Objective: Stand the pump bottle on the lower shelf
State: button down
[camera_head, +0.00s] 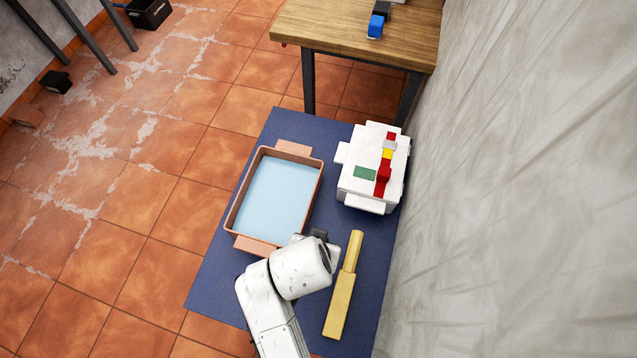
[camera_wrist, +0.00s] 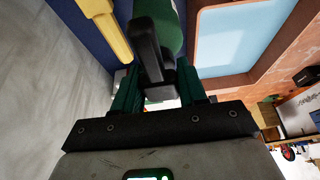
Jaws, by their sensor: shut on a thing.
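My gripper (camera_wrist: 157,90) shows in the wrist view, with a green finger on each side of a dark thing. It is shut on what looks like the pump bottle (camera_wrist: 172,22), a green body with a black part (camera_wrist: 148,50) reaching toward the gripper. The bottle's far end is cut off by the frame edge. In the head view my white arm covers the gripper and I cannot make out the bottle. I cannot tell a lower shelf in either view.
A blue top (camera_head: 225,270) holds a brown tray (camera_head: 318,185) with a pale blue inside, a white box (camera_head: 352,192) and a yellow flat-bladed tool (camera_head: 341,300). A wooden table (camera_head: 330,28) stands beyond. A grey wall (camera_head: 500,200) closes the right; tiled floor is open left.

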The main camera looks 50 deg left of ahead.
jog(key=shift+f, duration=1.25)
jog(key=c, duration=0.6)
grip_release()
jog(key=shift+d, duration=0.1)
